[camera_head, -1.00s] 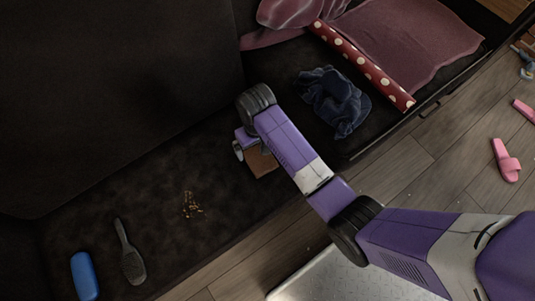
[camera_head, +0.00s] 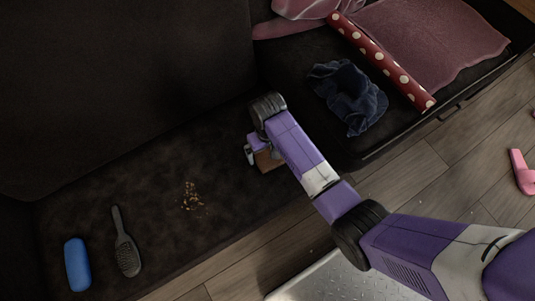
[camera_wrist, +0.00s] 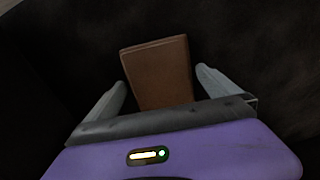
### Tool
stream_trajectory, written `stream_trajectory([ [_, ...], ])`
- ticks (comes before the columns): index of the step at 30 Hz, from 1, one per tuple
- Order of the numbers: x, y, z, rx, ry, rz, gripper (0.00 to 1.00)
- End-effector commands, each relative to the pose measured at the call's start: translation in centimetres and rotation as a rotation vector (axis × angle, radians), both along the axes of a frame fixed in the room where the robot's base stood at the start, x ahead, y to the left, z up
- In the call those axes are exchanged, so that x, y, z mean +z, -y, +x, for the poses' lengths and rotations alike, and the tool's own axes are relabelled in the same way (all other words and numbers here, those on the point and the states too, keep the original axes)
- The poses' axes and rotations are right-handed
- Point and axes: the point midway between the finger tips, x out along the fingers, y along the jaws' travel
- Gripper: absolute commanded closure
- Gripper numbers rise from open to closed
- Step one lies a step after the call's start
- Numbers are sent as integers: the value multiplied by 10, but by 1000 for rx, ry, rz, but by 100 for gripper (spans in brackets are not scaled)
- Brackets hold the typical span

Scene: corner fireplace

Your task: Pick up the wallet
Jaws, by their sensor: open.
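The wallet (camera_wrist: 158,72) is a brown, flat, rectangular thing. In the wrist view it lies between the two spread fingers of my gripper (camera_wrist: 160,88), with dark gaps on both sides, and its far end reaches past the fingertips. In the head view the wallet (camera_head: 268,161) lies on the dark sofa seat near its front edge, partly hidden by my arm. My gripper (camera_head: 255,155) is open and right over it. I cannot tell the height between them.
On the dark sofa (camera_head: 150,190) lie crumbs (camera_head: 193,197), a hairbrush (camera_head: 126,252) and a blue case (camera_head: 77,264). To the right are a dark blue cloth (camera_head: 350,97), a red dotted roll (camera_head: 385,62) and a pink blanket (camera_head: 435,40). A pink slipper (camera_head: 522,172) is on the wooden floor.

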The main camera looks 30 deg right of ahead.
Motion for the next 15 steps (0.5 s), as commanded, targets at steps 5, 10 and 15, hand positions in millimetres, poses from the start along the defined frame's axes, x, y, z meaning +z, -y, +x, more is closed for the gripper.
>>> stream_trajectory([
  [5, 1, 0, 0, 0, 1, 0, 16],
  [10, 1, 0, 0, 0, 1, 0, 49],
  [15, 1, 0, 0, 0, 1, 0, 59],
])
